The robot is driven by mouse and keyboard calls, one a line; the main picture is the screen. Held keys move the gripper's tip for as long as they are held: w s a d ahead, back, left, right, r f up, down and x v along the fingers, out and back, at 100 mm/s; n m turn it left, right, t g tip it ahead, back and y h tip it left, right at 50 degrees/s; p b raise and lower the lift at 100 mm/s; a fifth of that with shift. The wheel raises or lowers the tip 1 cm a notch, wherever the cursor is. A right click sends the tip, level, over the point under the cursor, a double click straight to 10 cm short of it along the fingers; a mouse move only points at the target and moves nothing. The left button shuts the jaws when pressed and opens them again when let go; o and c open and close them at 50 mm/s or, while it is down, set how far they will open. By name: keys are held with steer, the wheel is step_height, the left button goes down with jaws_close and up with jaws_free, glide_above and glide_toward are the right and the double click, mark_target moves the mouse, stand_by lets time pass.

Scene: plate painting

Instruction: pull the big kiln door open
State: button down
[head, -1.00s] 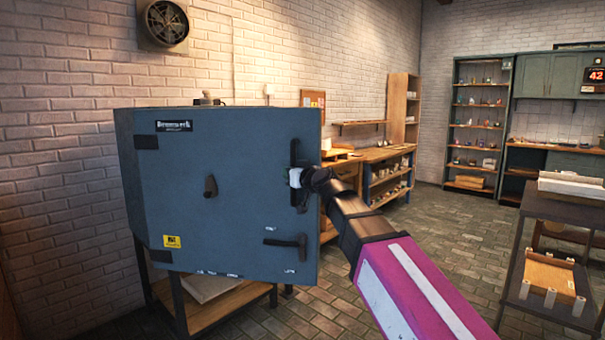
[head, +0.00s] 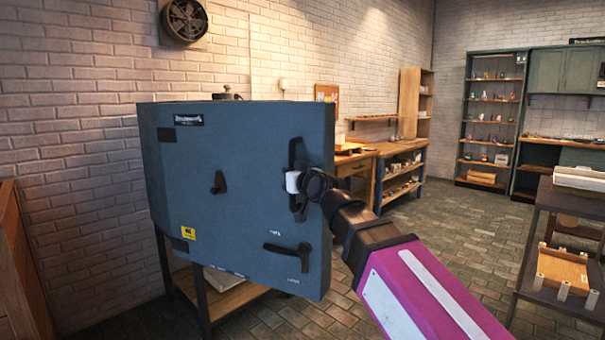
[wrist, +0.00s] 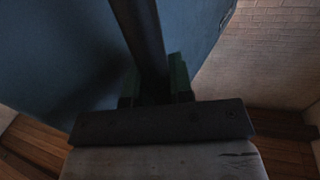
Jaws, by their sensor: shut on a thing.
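The big kiln door (head: 235,230) is the wide blue-grey front panel in the head view, with dark hinges on its left side. Its right edge looks nearer to me than its left, so it stands at an angle. Any gap behind it is hidden from here. The dark upright handle (head: 298,152) is near the right edge. My gripper (head: 295,183) is at this handle and shut on it. In the wrist view, the dark handle bar (wrist: 142,35) runs between the fingers of my gripper (wrist: 155,85), with the blue door behind.
A second dark lever (head: 288,254) is low on the door. The stand's wooden shelf (head: 235,297) is below. A wooden panel (head: 20,265) stands at the left, and a dark cart (head: 528,265) at the right. Tiled floor (head: 455,230) is clear between door and cart.

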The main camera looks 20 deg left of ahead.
steer(key=shift+w+f, duration=0.1)
steer(key=c, duration=1)
jaws_free()
